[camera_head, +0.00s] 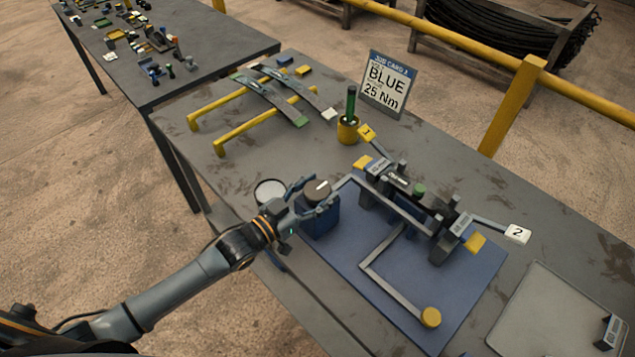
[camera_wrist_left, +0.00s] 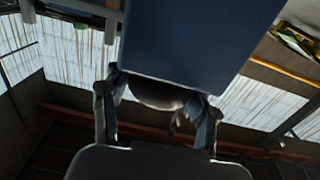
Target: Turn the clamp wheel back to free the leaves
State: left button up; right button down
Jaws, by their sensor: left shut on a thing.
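The clamp wheel, a dark round knob (camera_head: 317,191) with a pale mark on top, sits on a blue block (camera_head: 320,222) at the left edge of the blue fixture plate (camera_head: 450,285). My left gripper (camera_head: 307,196) reaches in from the left and is shut on the wheel, a finger on each side. In the left wrist view the wheel's dark rounded edge (camera_wrist_left: 155,93) shows between the two fingers (camera_wrist_left: 157,118), below the blue block (camera_wrist_left: 195,40). The clamp fixture (camera_head: 410,190) stands right of the wheel. Whether leaves are in it, I cannot tell. My right gripper is not in view.
A bent crank arm with a yellow knob (camera_head: 430,317) lies over the plate. Leaf strips (camera_head: 275,100) rest on yellow rails (camera_head: 250,132) at the back left. A green-handled tool stands in a yellow cup (camera_head: 347,130), near the job card (camera_head: 388,85). A grey tray (camera_head: 545,315) is front right.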

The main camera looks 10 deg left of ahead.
pick_arm(q)
jog(key=shift+r+n+t+y+p, duration=0.1)
jog(key=shift+n+t+y+p, duration=0.9)
jog(key=shift+n+y, duration=0.8)
jog(key=shift+w+r+y, duration=0.1)
jog(key=shift+y, duration=0.5)
jog(key=o, duration=1.2)
jog(key=shift+c, duration=0.2)
jog(key=shift+s+a+f, duration=0.15)
jog(key=shift+s+f, duration=0.05)
jog(key=shift+s, duration=0.25)
jog(key=v, duration=1.1)
